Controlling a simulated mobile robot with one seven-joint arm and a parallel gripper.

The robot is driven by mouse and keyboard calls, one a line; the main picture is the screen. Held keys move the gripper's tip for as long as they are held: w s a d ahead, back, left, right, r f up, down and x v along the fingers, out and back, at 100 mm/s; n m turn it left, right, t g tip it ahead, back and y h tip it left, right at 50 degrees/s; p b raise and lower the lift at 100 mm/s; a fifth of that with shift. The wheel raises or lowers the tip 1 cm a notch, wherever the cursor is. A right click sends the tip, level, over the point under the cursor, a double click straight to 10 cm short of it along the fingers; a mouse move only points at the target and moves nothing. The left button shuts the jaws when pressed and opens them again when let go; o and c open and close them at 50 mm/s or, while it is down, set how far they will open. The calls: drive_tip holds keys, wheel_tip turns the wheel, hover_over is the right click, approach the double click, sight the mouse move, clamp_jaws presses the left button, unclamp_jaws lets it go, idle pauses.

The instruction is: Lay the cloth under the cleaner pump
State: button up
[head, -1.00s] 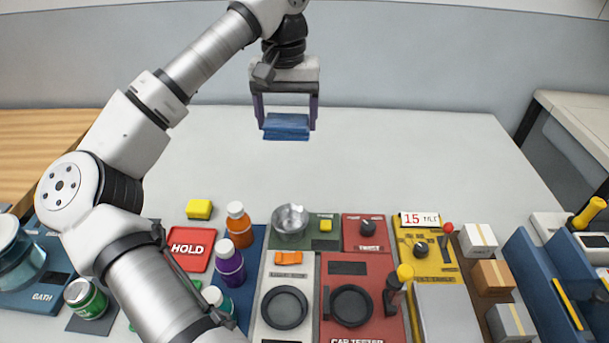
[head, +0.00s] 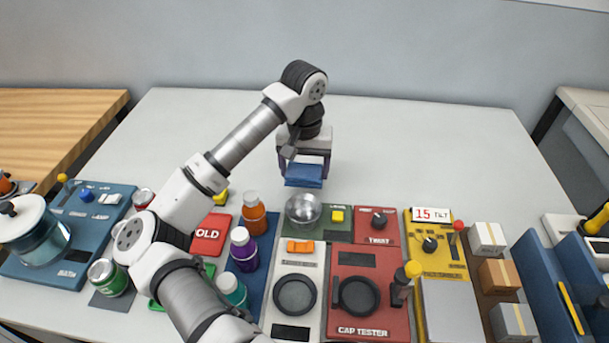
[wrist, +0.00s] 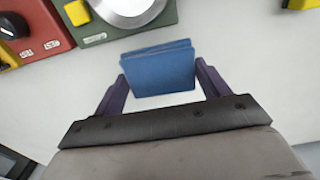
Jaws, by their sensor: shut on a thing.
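The blue folded cloth (head: 304,176) is held between the two purple fingers of my gripper (head: 304,168). In the wrist view, the cloth (wrist: 160,72) spans the gap between the fingertips (wrist: 160,78). In the head view it shows just behind the silver bowl (head: 303,209) and the green panel (head: 322,229). I cannot tell for certain which thing is the cleaner pump.
Orange, purple and teal bottles (head: 244,250) stand left of the panels. A yellow tilt panel (head: 437,258), several boxes (head: 497,275) and a blue bin (head: 548,280) lie to the right. The white table (head: 420,150) behind is clear. My arm hides part of the left side.

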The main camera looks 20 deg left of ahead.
sight(304, 169)
wheel_tip(304, 169, down, 4)
drive_tip(key=shift+r+p, duration=0.1)
drive_tip(key=shift+p, duration=0.4)
drive_tip(key=shift+f+b, duration=0.3)
drive_tip(key=shift+b, duration=0.05)
drive_tip(key=o, duration=1)
drive_tip(key=shift+r, duration=0.1)
drive_tip(key=shift+c, duration=0.2)
drive_tip(key=shift+r+p, duration=0.2)
drive_tip(key=shift+p, duration=0.2)
drive_tip(key=shift+r+b, duration=0.25)
drive_tip(key=shift+b, duration=0.05)
wheel_tip(304, 169, up, 11)
drive_tip(key=b, duration=0.3)
drive_tip(key=shift+r, duration=0.15)
